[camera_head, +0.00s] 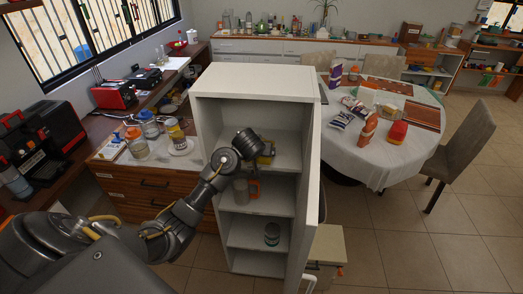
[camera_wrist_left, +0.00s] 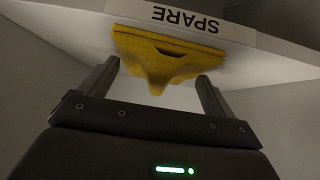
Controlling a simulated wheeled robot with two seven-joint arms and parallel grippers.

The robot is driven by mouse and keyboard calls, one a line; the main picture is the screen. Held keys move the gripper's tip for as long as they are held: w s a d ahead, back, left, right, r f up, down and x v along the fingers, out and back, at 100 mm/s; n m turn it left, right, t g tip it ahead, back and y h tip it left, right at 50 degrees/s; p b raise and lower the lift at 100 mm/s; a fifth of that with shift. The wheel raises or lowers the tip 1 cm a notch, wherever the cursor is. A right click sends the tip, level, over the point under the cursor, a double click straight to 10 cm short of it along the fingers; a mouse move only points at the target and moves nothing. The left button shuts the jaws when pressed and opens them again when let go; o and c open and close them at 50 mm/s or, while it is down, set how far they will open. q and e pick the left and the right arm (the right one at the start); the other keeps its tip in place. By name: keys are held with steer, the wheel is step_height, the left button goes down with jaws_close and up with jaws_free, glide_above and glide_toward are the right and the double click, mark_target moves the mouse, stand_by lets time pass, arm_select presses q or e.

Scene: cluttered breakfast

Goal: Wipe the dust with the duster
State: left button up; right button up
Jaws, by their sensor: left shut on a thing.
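A yellow duster (camera_head: 267,158) shows beside my left gripper (camera_head: 258,147) in the upper compartment of the open white cabinet (camera_head: 254,80). The duster lies close to a white panel with a label reading "SPARE" (camera_wrist_left: 190,17), seen upside down. I cannot make out any dust in these views. My right gripper is not in view.
A grey mug (camera_head: 240,190) with an orange part stands on the middle shelf, and a can (camera_head: 272,234) stands lower down. The cabinet door (camera_head: 308,190) stands open at the right. Jars (camera_head: 136,143) crowd the left counter. A cluttered round table (camera_head: 395,155) stands at the right.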

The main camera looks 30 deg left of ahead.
arm_select(q)
steer(key=shift+s+a+f, duration=0.1)
steer(key=shift+s+a, duration=0.35)
steer(key=shift+a, duration=0.4)
steer(key=shift+s+a+r, duration=0.1)
steer(key=shift+s+a, duration=0.35)
steer(key=shift+a, duration=0.35)
steer(key=shift+s+a+f, duration=0.1)
steer(key=shift+s+a, duration=0.35)
steer(key=shift+a, duration=0.5)
steer(key=shift+s+a, duration=0.35)
steer(key=shift+a, duration=0.4)
steer(key=shift+s+a, duration=0.3)
steer(key=shift+a, duration=0.45)
steer(key=shift+d, duration=0.2)
